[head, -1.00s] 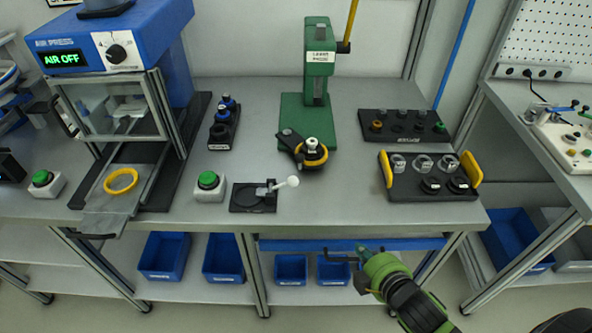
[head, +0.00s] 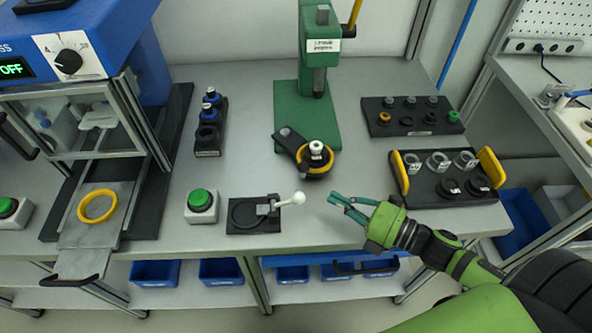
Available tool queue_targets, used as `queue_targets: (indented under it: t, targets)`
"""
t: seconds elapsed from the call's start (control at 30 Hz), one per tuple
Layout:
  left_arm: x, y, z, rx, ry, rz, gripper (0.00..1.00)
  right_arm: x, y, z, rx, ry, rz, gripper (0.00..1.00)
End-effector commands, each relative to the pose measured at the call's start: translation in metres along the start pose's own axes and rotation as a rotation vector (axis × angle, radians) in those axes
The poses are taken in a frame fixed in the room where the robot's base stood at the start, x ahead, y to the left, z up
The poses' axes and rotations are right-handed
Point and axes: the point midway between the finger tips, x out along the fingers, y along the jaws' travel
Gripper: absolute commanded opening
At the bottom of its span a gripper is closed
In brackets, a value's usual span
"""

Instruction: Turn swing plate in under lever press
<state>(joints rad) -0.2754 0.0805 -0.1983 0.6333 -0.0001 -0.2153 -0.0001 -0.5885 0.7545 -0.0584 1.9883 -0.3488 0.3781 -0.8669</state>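The green lever press (head: 308,95) stands at the back middle of the bench, with a yellow lever handle (head: 351,15) at its upper right. The dark swing plate (head: 292,144) sits at the front of the press base, swung out in front of the ram. On its round end is a yellow ring (head: 324,168) with a black and pale part (head: 316,150) standing in it. My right gripper (head: 341,201) is above the bench front, right of and nearer than the swing plate, fingers apart and empty, touching nothing. My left gripper is not in view.
A black clamp fixture with a white ball-ended lever (head: 291,200) lies left of my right gripper. A black tray with yellow handles (head: 440,190) stands to its right. A green button box (head: 201,205) and blue press (head: 85,45) are at left.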

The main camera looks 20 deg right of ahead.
Motion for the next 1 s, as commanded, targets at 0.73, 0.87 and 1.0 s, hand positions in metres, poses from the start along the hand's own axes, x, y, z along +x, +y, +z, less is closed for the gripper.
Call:
queue_targets:
  t: [0.73, 0.87, 1.0]
  targets:
    - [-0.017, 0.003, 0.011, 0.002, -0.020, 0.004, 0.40, 0.064, 0.003, 0.002, 0.002, -0.003, 0.004, 0.00]
    - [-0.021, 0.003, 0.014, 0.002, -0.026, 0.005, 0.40, 0.081, 0.003, 0.001, 0.002, -0.003, 0.002, 0.00]
    - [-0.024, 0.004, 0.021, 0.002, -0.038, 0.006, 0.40, 0.094, 0.001, 0.001, 0.003, -0.002, 0.001, 0.00]
